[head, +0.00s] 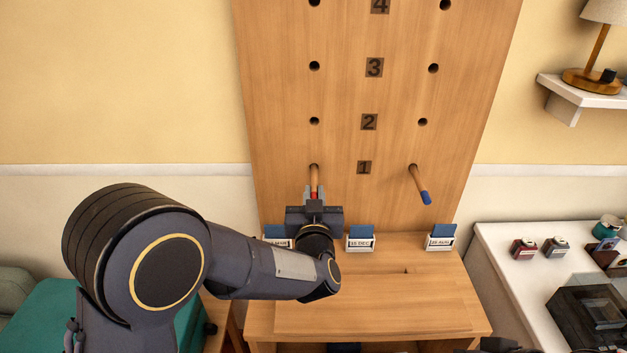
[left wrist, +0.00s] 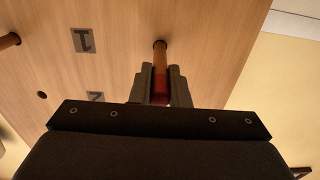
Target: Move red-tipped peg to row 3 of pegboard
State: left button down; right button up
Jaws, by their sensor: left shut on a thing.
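The red-tipped peg (head: 314,179) sticks out of the left hole of row 1 on the wooden pegboard (head: 270,100). My left gripper (head: 314,194) is shut on the peg's outer end, around its red tip. In the left wrist view the peg (left wrist: 160,70) runs from its hole to between the fingers of the gripper (left wrist: 158,88). The left hole of row 3 (head: 314,66) is empty, and so is the right hole of row 3 (head: 433,68). My right gripper is not clearly in view.
A blue-tipped peg (head: 420,184) sits in the right hole of row 1. Below the board, a wooden desk (head: 360,305) bears small blue and white date blocks (head: 360,238). A lamp (head: 590,65) stands on a wall shelf at right. The space before the upper board is clear.

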pick_arm(q)
jog(key=s, duration=0.7)
jog(key=shift+b, duration=0.3)
dwell(0.9)
jog(key=shift+s, duration=0.1)
jog(key=s+r+n+p, duration=0.3)
jog(key=r+p, duration=0.9)
jog(key=r, duration=1.2)
jog(key=n, duration=0.3)
jog(key=shift+s+r+p, duration=0.15)
jog(key=shift+p, duration=0.2)
jog(key=shift+w, duration=2.9)
